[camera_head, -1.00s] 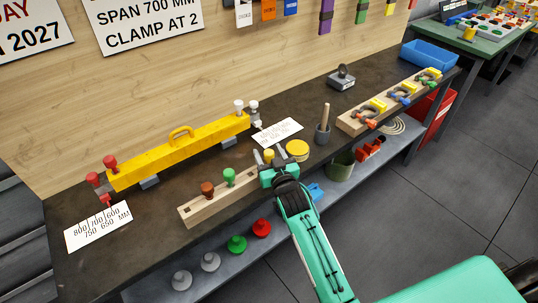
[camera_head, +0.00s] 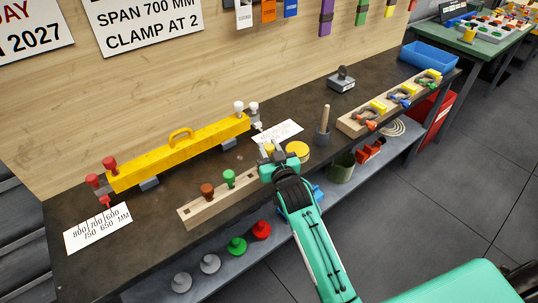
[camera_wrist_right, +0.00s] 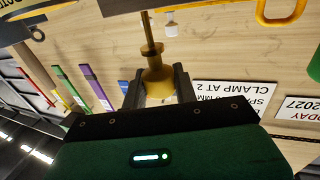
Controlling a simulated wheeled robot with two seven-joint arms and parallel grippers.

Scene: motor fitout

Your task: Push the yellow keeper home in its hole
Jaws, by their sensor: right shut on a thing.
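A wooden block (camera_head: 200,212) lies along the front of the bench with a brown-red keeper (camera_head: 208,191) and a green keeper (camera_head: 228,178) standing in it. My right gripper (camera_head: 272,155) is beyond the green keeper, by the right end of the block. In the wrist view the right gripper (camera_wrist_right: 158,92) is shut on the yellow keeper (camera_wrist_right: 155,76), fingers either side of its wide part, its thin shaft pointing away from the gripper. In the head view only a little yellow shows at the fingers; the hole is hidden, so I cannot tell how the keeper sits.
A yellow beam (camera_head: 180,153) with a handle lies behind the block. A yellow round tin (camera_head: 298,150), a printed card (camera_head: 278,132) and a dark pot with a stick (camera_head: 323,132) are near the gripper. Clamps sit on a wooden rack (camera_head: 352,124) at right.

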